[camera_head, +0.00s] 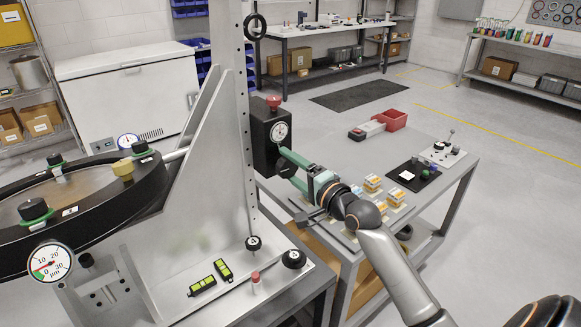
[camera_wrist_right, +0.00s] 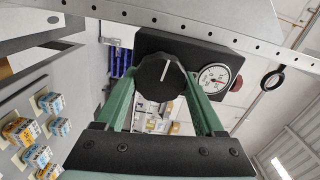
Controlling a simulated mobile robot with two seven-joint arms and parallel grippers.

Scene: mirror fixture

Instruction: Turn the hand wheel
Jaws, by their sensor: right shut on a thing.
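The hand wheel (camera_wrist_right: 160,78) is a black faceted knob with a white line on its face, on the front of a black box (camera_head: 262,150). The box is fixed to a tall grey upright plate and carries a white dial gauge (camera_head: 280,131), also seen in the wrist view (camera_wrist_right: 214,77). My right gripper (camera_head: 285,163) reaches the box from the right. In the wrist view its two green fingers (camera_wrist_right: 163,90) stand on either side of the hand wheel, shut on it. In the head view the fingers partly hide the wheel. My left gripper is not in view.
A round mirror fixture (camera_head: 85,195) with black rim, clamps and gauges lies at the left. A red knob (camera_head: 273,102) tops the box. Green-black levels (camera_head: 203,286) lie in front.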

